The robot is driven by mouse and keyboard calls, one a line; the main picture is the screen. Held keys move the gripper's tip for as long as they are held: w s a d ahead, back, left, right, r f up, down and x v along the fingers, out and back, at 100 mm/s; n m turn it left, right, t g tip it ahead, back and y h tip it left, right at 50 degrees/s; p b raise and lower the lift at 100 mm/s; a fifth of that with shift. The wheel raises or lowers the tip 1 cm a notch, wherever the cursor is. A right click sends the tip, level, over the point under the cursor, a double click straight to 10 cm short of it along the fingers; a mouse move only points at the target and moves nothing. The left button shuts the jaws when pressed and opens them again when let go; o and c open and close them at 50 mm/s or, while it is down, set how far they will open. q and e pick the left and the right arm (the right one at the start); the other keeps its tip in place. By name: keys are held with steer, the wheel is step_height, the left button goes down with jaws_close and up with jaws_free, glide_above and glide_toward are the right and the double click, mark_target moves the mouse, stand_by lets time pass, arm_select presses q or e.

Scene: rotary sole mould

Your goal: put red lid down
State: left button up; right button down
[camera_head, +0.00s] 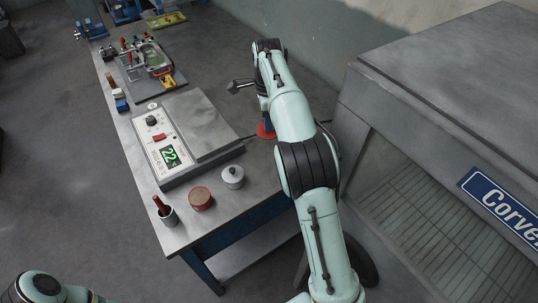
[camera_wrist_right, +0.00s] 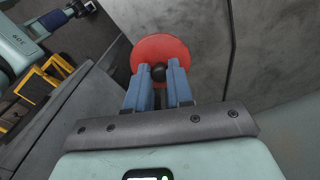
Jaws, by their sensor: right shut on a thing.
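The red lid (camera_wrist_right: 160,54) is a round disc with a dark knob, seen in the right wrist view. My right gripper (camera_wrist_right: 158,76) is shut on the lid's knob. In the head view the red lid (camera_head: 265,131) shows beside my right arm, near the right edge of the workbench, partly hidden by the arm. I cannot tell whether it touches the surface. A red-brown round pot (camera_head: 200,199) stands at the front of the bench, next to a pot with a white lid (camera_head: 232,176). My left gripper is out of view; only part of my left arm shows at lower left.
A grey scale-like device (camera_head: 195,130) with a green "22" display fills the middle of the bench. A clamp fixture (camera_head: 148,59) is farther back. A large grey cabinet (camera_head: 440,90) stands at right.

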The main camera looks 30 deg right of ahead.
steer(key=shift+w+d, duration=0.2)
steer(key=shift+w, duration=0.1)
steer(key=shift+w+d+f, duration=0.15)
steer(key=shift+f, duration=0.05)
step_height(320, 180, down, 20)
steer(key=shift+r, duration=0.2)
steer(key=shift+f, duration=0.1)
steer(key=c, duration=1)
jaws_free()
step_height(320, 180, up, 12)
